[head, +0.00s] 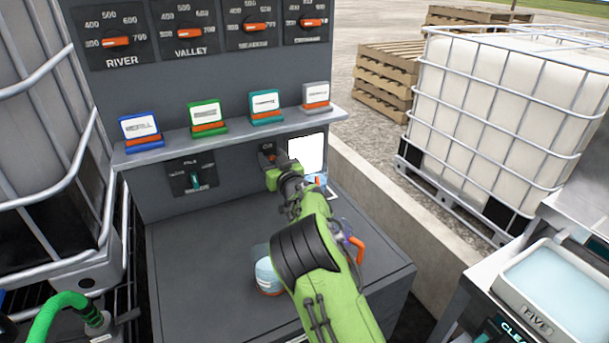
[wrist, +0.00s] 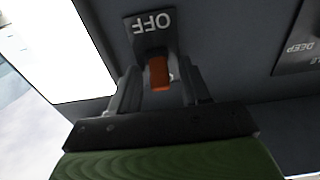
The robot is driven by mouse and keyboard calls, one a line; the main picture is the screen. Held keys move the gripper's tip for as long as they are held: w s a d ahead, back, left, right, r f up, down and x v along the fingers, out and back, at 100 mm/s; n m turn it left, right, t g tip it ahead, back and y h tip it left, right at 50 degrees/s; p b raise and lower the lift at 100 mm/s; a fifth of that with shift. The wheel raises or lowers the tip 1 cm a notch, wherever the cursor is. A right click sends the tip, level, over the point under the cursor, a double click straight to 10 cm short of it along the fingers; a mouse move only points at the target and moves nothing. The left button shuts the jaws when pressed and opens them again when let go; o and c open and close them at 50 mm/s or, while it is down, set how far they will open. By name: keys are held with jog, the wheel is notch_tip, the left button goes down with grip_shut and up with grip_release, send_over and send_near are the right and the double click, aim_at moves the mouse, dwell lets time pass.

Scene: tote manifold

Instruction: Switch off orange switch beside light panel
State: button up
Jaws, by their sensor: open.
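The orange switch (wrist: 159,73) sits on a dark plate marked OFF in the wrist view, where the picture appears upside down. The lit white light panel (head: 307,152) is just right of the switch in the head view; in the wrist view it is the bright area (wrist: 60,50) at left. My gripper (wrist: 158,92) is open, with one finger on each side of the orange switch. I cannot tell whether the fingers touch it. In the head view my gripper (head: 272,170) is at the switch plate and hides part of it.
A teal switch (head: 195,181) is on a plate to the left. A shelf (head: 235,128) with several coloured cards runs above. Dials line the top of the panel. A jar (head: 267,276) stands on the grey counter (head: 200,265) beside my arm. The counter's left part is clear.

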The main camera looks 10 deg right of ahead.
jog(key=shift+r+g+p, duration=0.3)
jog(key=shift+r+p, duration=0.3)
jog(key=shift+p, duration=0.15)
jog(key=f+b+v, duration=0.1)
jog(key=b+v, duration=0.2)
jog(key=v, duration=1.2)
jog(key=s+d+r+g+p, duration=0.1)
jog(key=s+r+g+p, duration=0.2)
jog(key=s+r, duration=0.2)
jog(key=s+r+g+p, duration=0.3)
jog(key=s+r, duration=0.2)
jog(key=s, duration=0.6)
jog(key=shift+s+d+g+h, duration=0.3)
jog(key=shift+s+d+h, duration=0.05)
jog(key=shift+d+h, duration=0.05)
